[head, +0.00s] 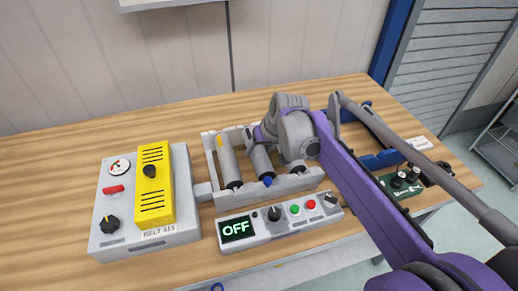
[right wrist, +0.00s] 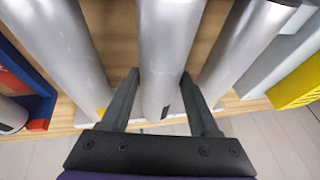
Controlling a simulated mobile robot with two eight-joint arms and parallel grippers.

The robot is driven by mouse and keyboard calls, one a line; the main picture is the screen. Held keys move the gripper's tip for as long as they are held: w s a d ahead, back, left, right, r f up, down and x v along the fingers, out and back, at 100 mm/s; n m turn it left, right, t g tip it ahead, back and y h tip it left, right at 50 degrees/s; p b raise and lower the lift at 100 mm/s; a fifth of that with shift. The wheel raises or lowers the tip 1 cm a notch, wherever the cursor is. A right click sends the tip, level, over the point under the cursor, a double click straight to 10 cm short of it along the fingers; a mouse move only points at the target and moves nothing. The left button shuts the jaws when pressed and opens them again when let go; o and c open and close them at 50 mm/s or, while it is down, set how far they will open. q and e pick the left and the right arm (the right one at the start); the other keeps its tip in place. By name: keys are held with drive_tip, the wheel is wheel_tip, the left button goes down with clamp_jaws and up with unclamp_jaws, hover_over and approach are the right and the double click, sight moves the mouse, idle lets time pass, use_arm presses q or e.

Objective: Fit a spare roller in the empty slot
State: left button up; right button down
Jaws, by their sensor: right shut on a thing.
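A pale roller frame (head: 312,180) stands on the wooden table. A grey roller (head: 229,162) lies in its left part. The middle roller (head: 261,160), with a blue front tip, is held by my right gripper (head: 254,136) over the frame. In the right wrist view the fingers (right wrist: 160,76) straddle this middle roller (right wrist: 168,32), with a roller (right wrist: 62,42) to its left and another roller (right wrist: 240,45) to its right. I cannot tell whether the held roller's ends are seated. My right arm hides the frame's right part. My left gripper is not in view.
A grey box with a yellow cover (head: 154,185) stands left of the frame. A control panel reading OFF (head: 238,229) lies in front. Right of the frame are a blue tray (head: 385,159), partly behind my arm, and a green board (head: 391,186).

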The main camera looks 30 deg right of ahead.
drive_tip(key=shift+f, duration=0.2)
drive_tip(key=shift+c, duration=0.2)
unclamp_jaws()
drive_tip(key=a+p+v, duration=0.1)
drive_tip(key=v, duration=0.9)
drive_tip(key=shift+s+d+r, duration=0.2)
drive_tip(key=shift+d+r, duration=0.15)
drive_tip(key=shift+d, duration=0.2)
